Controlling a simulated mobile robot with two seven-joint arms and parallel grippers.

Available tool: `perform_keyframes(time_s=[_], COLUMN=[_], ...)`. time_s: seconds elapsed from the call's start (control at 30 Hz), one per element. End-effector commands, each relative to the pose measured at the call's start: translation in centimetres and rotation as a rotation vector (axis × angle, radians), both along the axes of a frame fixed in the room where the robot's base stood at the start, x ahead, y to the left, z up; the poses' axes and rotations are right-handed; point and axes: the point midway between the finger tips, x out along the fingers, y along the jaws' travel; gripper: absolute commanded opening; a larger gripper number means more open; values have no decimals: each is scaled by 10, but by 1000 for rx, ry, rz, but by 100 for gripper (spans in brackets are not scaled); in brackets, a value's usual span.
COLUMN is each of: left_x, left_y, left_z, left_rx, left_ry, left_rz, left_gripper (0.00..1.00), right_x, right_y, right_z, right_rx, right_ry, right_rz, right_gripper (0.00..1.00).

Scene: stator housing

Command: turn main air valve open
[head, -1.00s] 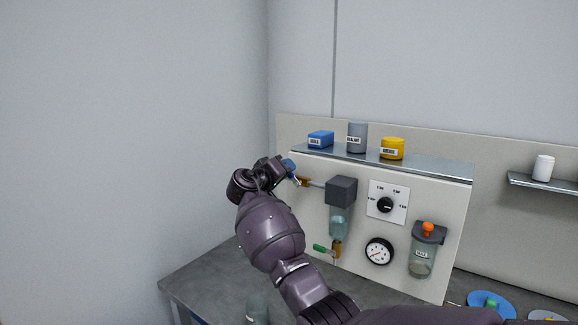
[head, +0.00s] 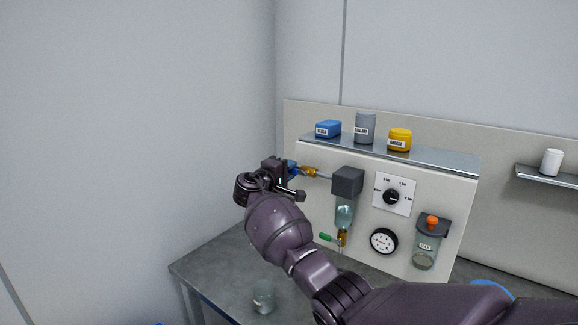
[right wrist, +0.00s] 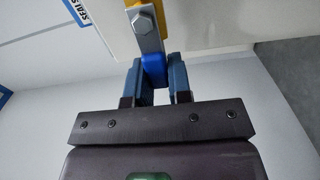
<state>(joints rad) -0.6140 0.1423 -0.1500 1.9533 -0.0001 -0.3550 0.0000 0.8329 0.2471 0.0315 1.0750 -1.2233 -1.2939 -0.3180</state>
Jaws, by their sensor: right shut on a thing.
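The main air valve has a brass body (head: 310,171) on the pipe at the panel's upper left, with a blue-gripped lever (head: 292,166). My right gripper (head: 284,168) is at the lever's left end, partly hidden by its own wrist. In the right wrist view my right gripper (right wrist: 154,84) is shut with its fingers on both sides of the blue lever grip (right wrist: 153,68). The bare metal part of the lever (right wrist: 147,28) with a bolt runs up to the yellow valve body. In the head view the lever looks roughly in line with the pipe. My left gripper is out of view.
A dark grey regulator block (head: 347,181), a green-handled drain valve (head: 327,238), a dial (head: 391,197) and a gauge (head: 383,241) sit on the panel. Containers stand on the shelf (head: 440,157) above. A clear jar (head: 263,297) is on the bench below my arm.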

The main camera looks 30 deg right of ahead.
Motion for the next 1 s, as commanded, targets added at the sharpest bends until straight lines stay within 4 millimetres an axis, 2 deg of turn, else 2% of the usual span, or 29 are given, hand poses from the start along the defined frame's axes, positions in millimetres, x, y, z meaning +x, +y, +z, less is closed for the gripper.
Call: perform_keyframes(time_s=[0.57,0.6,0.73,1.0], left_x=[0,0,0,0], left_y=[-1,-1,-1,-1], left_z=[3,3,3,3], left_rx=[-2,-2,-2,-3], left_ry=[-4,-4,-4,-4], left_rz=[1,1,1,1], left_gripper=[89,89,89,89], right_x=[0,0,0,0], right_y=[0,0,0,1], right_z=[-4,-4,-3,-2], right_rx=[-10,-10,-10,-11], right_ry=[33,33,30,28], right_rz=[0,0,0,0], right_gripper=[0,24,44,45])
